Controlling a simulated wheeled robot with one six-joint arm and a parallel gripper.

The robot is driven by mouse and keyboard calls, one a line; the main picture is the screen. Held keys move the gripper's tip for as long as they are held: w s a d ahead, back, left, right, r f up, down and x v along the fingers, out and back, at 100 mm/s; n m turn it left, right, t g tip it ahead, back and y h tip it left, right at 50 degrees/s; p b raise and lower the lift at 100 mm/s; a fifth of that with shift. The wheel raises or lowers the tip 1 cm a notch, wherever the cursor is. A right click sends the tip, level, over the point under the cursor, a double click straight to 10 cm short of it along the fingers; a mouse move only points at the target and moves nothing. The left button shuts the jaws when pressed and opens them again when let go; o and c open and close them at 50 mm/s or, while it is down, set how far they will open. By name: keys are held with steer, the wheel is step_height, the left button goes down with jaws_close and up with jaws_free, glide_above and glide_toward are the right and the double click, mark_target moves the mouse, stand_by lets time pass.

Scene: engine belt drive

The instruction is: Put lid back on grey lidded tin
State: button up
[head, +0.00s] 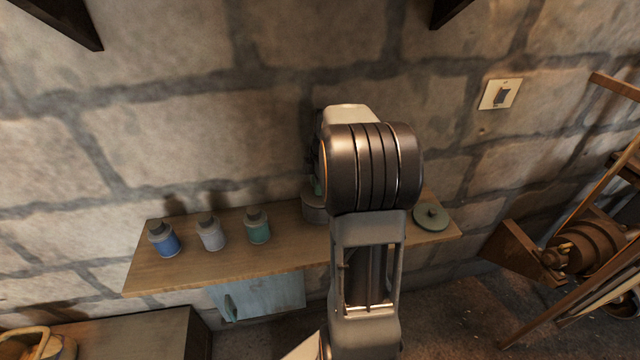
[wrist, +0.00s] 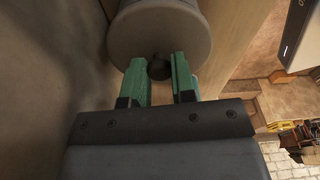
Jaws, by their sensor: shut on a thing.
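A grey tin (head: 315,208) stands on the wooden shelf, mostly hidden behind my arm in the head view. In the wrist view its grey side (wrist: 165,8) shows beyond a round grey lid (wrist: 135,42) with a dark knob (wrist: 159,68). The lid lies against or very close to the tin's end; I cannot tell if it is fully seated. My gripper (wrist: 160,70) has green fingers on both sides of the knob and is shut on it. In the head view my arm hides most of the gripper.
A flat grey-green lid-like disc with a knob (head: 431,216) lies on the shelf (head: 285,258) at right. The stone wall (head: 180,120) is close behind. A wooden machine frame (head: 575,245) stands at right.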

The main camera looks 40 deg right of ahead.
steer(key=o, duration=1.5)
steer(key=shift+r, duration=0.1)
steer(key=shift+r+p, duration=2.6)
steer(key=shift+r, duration=0.85)
steer(key=shift+c, duration=0.4)
jaws_close()
